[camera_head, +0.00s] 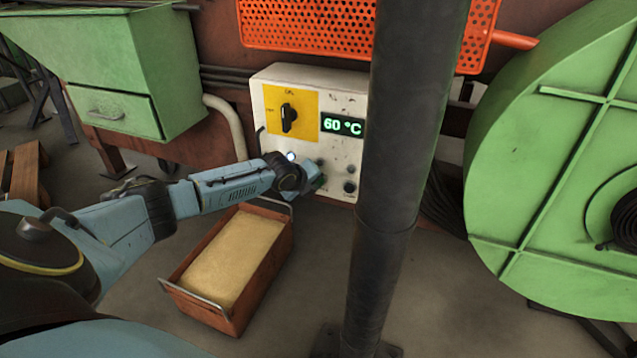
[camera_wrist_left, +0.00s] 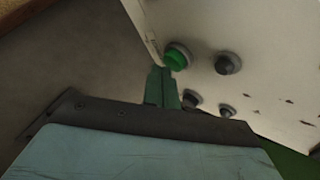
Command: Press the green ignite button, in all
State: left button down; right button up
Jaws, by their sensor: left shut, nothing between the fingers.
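The green ignite button (camera_wrist_left: 177,57) shows in the left wrist view, in a dark collar on the pale panel of the control box. In the head view my left gripper hides that part of the panel, and I cannot make the button out. My left gripper (camera_head: 316,174) is shut and empty, up against the lower left of the control box (camera_head: 344,105). In the left wrist view its fingertips (camera_wrist_left: 160,72) are right beside the green button, overlapping its lower edge. I cannot tell whether they touch it. My right gripper is not in view.
The box also bears a black rotary switch (camera_head: 288,117), a display (camera_head: 342,125) reading 60 °C and dark knobs (camera_head: 349,187). A dark vertical pipe (camera_head: 395,170) stands just right of it. A sand-filled crate (camera_head: 178,288) lies below my left arm. A green round housing (camera_head: 540,150) stands right.

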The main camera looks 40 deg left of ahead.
pick_arm(q)
jog(key=shift+w+a, duration=0.1)
jog(key=shift+w, duration=0.3)
jog(key=shift+s, duration=0.1)
dwell(0.5)
jog(key=shift+s+d+p, duration=0.25)
jog(key=shift+s+p, duration=0.45)
jog(key=shift+p, duration=0.4)
